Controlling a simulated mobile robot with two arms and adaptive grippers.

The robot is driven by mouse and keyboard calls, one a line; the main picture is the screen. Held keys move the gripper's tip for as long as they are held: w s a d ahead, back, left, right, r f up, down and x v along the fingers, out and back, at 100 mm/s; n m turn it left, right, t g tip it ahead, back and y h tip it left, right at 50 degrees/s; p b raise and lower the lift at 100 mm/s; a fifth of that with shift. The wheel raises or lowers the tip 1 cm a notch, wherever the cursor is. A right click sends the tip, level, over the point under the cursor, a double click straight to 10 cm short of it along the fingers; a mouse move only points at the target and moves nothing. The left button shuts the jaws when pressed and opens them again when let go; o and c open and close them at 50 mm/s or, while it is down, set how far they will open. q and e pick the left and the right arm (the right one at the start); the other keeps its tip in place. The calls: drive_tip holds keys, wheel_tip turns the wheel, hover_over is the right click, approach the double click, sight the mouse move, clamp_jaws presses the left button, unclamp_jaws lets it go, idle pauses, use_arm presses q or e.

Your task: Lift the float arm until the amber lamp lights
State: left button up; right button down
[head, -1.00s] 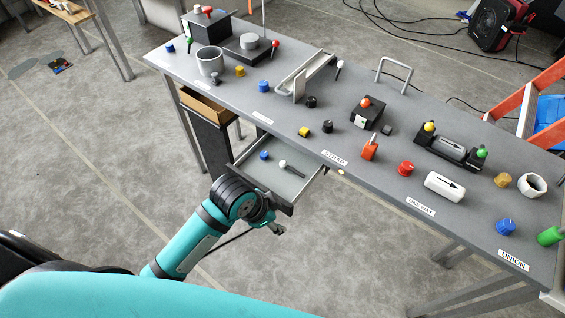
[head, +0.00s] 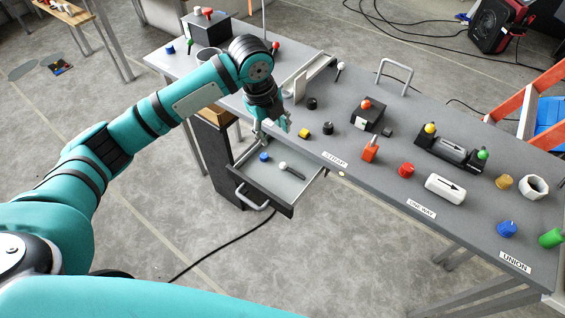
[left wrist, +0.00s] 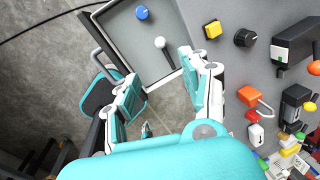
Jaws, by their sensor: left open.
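My left gripper (head: 270,130) is open and empty over the bench's front edge, above the pulled-out drawer (head: 262,187). Its two fingers (left wrist: 158,68) are spread in the left wrist view. In the drawer lie a blue knob (head: 264,157) and a dark stick with a white ball end (head: 283,165); they also show in the wrist view as the blue knob (left wrist: 142,13) and the white ball (left wrist: 160,42). A white-ended lever (head: 340,67) stands at the back of the bench. I cannot tell which part is the float arm. A yellow cap (head: 430,128) may be the amber lamp; whether it is lit is unclear.
The grey bench (head: 330,120) carries several fixtures: a black box with a red knob (head: 366,112), a red padlock-like piece (head: 369,149), a white cylinder with an arrow (head: 445,188) and several knobs. The drawer's handle (head: 252,196) juts out over open floor.

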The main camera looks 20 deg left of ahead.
sight(283, 164)
use_arm(q)
drive_tip(key=w+f, duration=0.1)
drive_tip(key=f, duration=0.4)
drive_tip(key=w+d+f, duration=0.1)
drive_tip(key=f, duration=0.5)
drive_tip(key=f+p, duration=0.1)
drive_tip(key=f, duration=0.4)
drive_tip(key=shift+w+d+f, duration=0.35)
drive_tip(key=shift+w+d, duration=0.05)
clamp_jaws()
